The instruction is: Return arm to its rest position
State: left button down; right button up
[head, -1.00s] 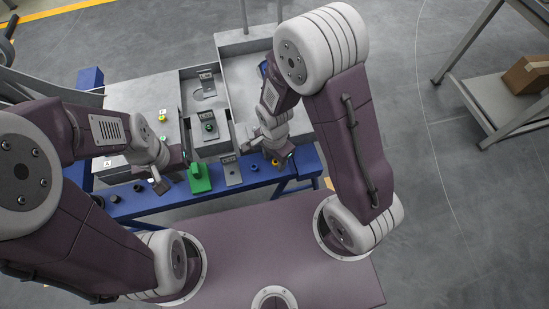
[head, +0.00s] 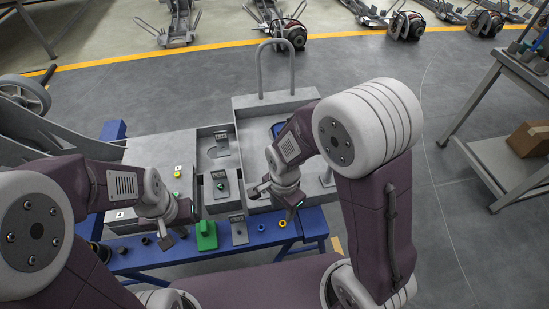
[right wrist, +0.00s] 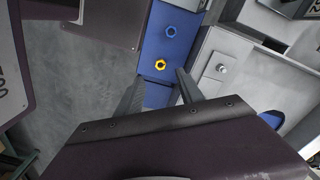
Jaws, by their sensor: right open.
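My right gripper (head: 279,202) hangs above the front right part of the grey workstation in the head view. In the right wrist view its two fingers (right wrist: 158,88) are apart with nothing between them; beyond them lie the blue rail and the floor. My left gripper (head: 176,226) is over the front left of the workstation, above the blue rail. Its fingers are small and seen from behind, so I cannot tell whether they are open.
The grey workstation (head: 272,113) has a blue front rail (head: 135,258). A green block (head: 206,237) and a yellow ring (head: 282,223) sit along the front; the ring also shows in the right wrist view (right wrist: 160,65). A shelf with a cardboard box (head: 530,139) stands at right. Open floor lies between.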

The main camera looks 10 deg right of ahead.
jog(key=w+d+r+m+t+p, duration=0.1)
jog(key=d+r+p, duration=0.2)
jog(key=r+p, duration=0.3)
jog(key=d+r+m+p, duration=0.1)
jog(key=d+r+p, duration=0.25)
jog(key=r, duration=0.35)
jog(key=s+d+n, duration=0.1)
jog(key=n, duration=0.3)
jog(key=s+r+n+p, duration=0.1)
jog(key=n, duration=0.4)
jog(key=s+d+r+n+p, duration=0.1)
jog(key=s+n, duration=0.1)
jog(key=n, duration=0.2)
jog(key=shift+s+d+r, duration=0.1)
jog(key=shift+d+r, duration=0.15)
jog(key=shift+d, duration=0.05)
